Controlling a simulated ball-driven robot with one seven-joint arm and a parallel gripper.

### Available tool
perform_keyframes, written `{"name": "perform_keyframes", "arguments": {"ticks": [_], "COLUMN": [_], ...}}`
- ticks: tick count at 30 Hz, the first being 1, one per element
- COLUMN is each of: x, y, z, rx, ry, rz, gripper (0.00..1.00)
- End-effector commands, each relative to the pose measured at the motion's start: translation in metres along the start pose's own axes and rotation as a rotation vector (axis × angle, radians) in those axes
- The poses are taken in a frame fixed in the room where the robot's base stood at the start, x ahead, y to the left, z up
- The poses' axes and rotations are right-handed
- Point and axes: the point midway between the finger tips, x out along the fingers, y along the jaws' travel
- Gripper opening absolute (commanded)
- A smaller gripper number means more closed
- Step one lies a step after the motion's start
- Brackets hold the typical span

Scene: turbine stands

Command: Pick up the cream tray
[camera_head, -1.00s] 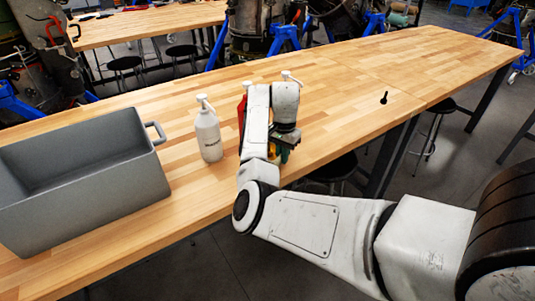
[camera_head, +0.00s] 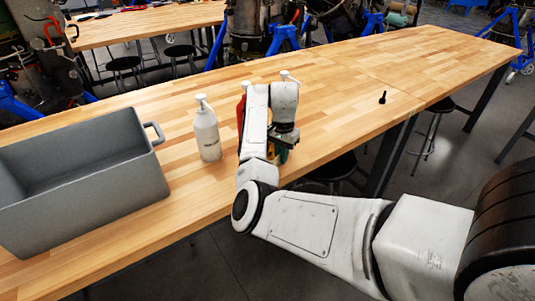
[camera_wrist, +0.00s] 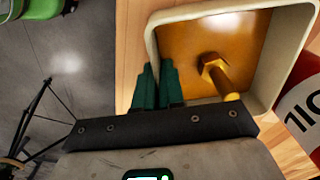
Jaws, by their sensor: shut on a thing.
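The cream tray (camera_wrist: 293,50) shows in the wrist view, with a pale rim and a golden-brown inside. A brass bolt (camera_wrist: 217,75) with a hex head is in it. My gripper (camera_wrist: 158,70) has dark green fingers, one on each side of the tray's left wall, and is shut on it. In the head view my gripper (camera_head: 284,155) is low at the table's near edge, and my arm hides nearly all of the tray there. I cannot tell whether the tray is off the table.
A white pump bottle (camera_head: 207,135) stands left of my arm, and a grey bin (camera_head: 95,195) farther left. A red object (camera_wrist: 302,110) is close right of the tray. A small black object (camera_head: 382,98) lies on the wooden table (camera_head: 340,75), whose right part is clear.

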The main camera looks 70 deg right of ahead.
Motion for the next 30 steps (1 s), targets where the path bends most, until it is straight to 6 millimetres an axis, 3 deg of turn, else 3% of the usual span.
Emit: {"name": "perform_keyframes", "arguments": {"ticks": [8, 16, 21, 26, 30], "x": [-0.004, -0.031, -0.052, -0.09, -0.105], "y": [0.0, -0.001, 0.017, 0.036, 0.065], "z": [-0.001, -0.001, 0.007, 0.019, 0.031], "rx": [0.001, 0.002, 0.002, 0.002, 0.004], "ry": [0.002, 0.003, 0.003, 0.001, 0.0], "rz": [-0.001, -0.003, -0.003, -0.008, -0.005], "gripper": [0.0, 0.0, 0.0, 0.0, 0.0]}}
